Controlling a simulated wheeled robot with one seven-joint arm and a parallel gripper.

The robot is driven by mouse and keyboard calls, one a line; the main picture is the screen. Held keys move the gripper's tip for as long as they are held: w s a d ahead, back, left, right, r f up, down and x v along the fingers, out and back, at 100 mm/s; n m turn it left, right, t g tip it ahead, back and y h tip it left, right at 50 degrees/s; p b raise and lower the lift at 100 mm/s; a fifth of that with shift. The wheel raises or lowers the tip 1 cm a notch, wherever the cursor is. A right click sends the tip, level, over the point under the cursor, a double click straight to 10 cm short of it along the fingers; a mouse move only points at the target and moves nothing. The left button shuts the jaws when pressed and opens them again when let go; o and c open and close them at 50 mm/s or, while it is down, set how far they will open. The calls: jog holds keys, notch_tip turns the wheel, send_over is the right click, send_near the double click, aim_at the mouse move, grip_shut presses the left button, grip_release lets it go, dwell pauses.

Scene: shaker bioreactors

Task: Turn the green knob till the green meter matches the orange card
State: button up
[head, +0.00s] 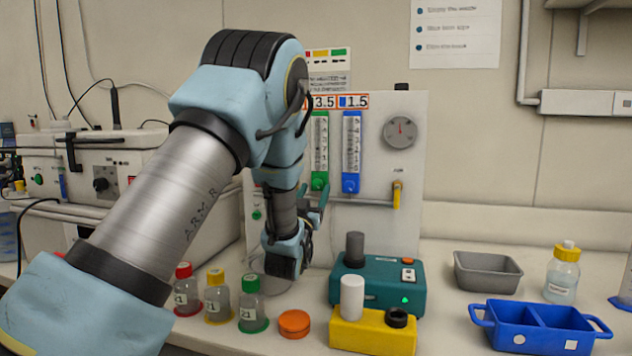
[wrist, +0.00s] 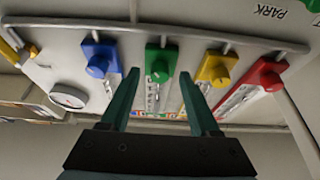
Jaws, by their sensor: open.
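The green meter (head: 320,142) is a vertical scale on the upright panel, with the green knob (head: 319,184) at its foot. Its level is too small to read. An orange-edged card (head: 325,102) above it shows 3.5, its left part hidden by my arm. In the wrist view, which is upside down, the green knob (wrist: 159,73) lies between the tips of my open gripper (wrist: 159,77). A gap shows on both sides of the knob; I cannot tell how deep it sits between the fingers. My gripper (head: 318,196) also shows in the head view below the meter.
A blue meter (head: 352,140) with its card 1.5 stands right of the green one. In the wrist view, a blue knob (wrist: 98,66) and a yellow knob (wrist: 218,73) flank the green one; a red knob (wrist: 268,80) lies beyond. Bottles (head: 217,296) and a teal device (head: 400,288) stand below.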

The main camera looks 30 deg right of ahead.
jog(key=shift+x, duration=0.95)
grip_shut()
